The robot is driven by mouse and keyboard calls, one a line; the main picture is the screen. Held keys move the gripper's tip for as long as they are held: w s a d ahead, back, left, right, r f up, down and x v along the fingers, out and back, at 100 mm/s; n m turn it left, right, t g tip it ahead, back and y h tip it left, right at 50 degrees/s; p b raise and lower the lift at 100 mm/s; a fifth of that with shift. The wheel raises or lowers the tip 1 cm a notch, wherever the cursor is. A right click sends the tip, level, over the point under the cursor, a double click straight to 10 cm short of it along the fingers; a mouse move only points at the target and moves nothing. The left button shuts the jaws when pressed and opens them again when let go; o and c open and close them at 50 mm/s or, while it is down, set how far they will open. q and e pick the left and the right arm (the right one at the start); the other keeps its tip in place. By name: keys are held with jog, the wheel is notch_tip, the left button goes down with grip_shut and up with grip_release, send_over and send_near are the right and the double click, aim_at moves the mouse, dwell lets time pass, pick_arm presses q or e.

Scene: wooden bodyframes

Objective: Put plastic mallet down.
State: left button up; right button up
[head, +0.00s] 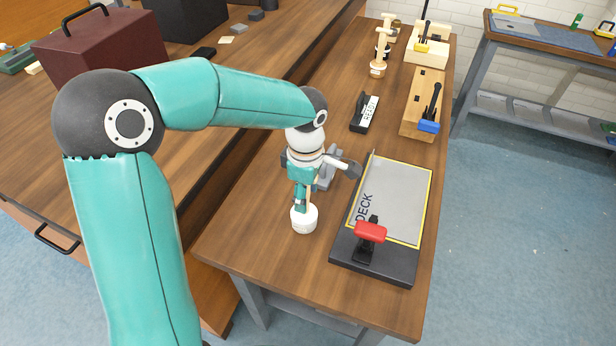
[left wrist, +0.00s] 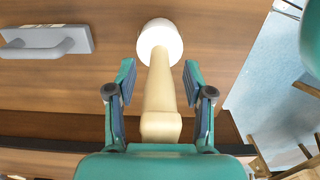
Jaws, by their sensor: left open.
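The plastic mallet has a white head (head: 304,220) that appears to rest on the wooden bench top, with its pale handle standing up from it. In the left wrist view the white head (left wrist: 160,40) is at the top and the tan handle (left wrist: 160,90) runs down between my fingers. My left gripper (head: 301,197) is open around the handle, with a visible gap on both sides in the left wrist view (left wrist: 160,82). The gripper and wrist partly hide the handle in the head view. My right gripper is not in view.
A grey float-like tool (left wrist: 45,42) lies beside the mallet. The dark board marked DECK (head: 392,205), with a red-handled clamp (head: 370,232), is to the right. A small sign (head: 367,112) and a wooden block (head: 416,115) stand farther back. The bench's near left corner is clear.

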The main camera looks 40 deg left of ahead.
pick_arm(q)
notch_tip(320, 180, up, 12)
dwell(0.4)
dwell(0.4)
